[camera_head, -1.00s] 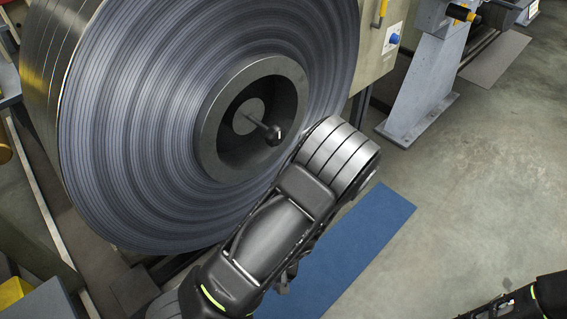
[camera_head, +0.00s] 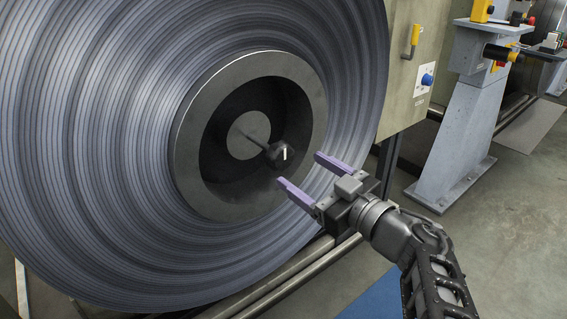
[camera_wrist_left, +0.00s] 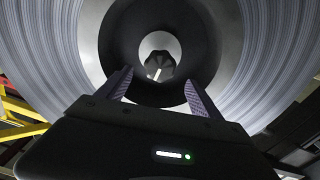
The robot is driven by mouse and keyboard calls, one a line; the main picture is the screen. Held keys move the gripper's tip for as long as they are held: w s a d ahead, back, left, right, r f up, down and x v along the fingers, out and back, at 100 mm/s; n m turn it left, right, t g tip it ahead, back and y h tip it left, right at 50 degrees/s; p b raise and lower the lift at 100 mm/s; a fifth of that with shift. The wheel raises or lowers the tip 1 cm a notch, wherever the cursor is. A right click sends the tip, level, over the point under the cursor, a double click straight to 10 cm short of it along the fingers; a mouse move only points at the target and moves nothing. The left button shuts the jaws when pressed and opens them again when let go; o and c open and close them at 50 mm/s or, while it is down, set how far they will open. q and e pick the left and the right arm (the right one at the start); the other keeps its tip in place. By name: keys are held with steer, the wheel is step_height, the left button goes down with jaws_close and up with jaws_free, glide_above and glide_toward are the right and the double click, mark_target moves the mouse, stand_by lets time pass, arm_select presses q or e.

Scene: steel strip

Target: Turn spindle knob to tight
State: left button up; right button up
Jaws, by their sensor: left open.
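The spindle knob (camera_head: 279,155) is black with a short white mark and sits on a thin shaft in the dark hollow of the coil's hub (camera_head: 189,150). It also shows in the left wrist view (camera_wrist_left: 161,65), centred between and beyond the fingers, its white mark nearly upright. My left gripper (camera_head: 301,170) is open and empty, its two purple fingers pointing at the hub. It is just right of and below the knob in the head view, apart from it. The tight position's marking cannot be made out. My right gripper is not in view.
The large steel coil (camera_head: 95,140) fills the left and middle. A beige cabinet (camera_head: 425,60) with a blue knob (camera_head: 427,80) and a yellow handle stands behind. A grey pedestal (camera_head: 458,140) is at the right. Rails run below the coil; open floor lies at lower right.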

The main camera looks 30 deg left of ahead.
mark_target(285, 160)
arm_select(q)
steer(key=shift+a+f, duration=0.1)
steer(key=b+x, duration=0.2)
steer(key=x, duration=0.5)
steer(key=shift+f+b, duration=0.1)
steer(key=shift+b, duration=0.25)
steer(key=shift+w+a, duration=0.1)
steer(key=shift+a, duration=0.2)
steer(key=c, duration=1.3)
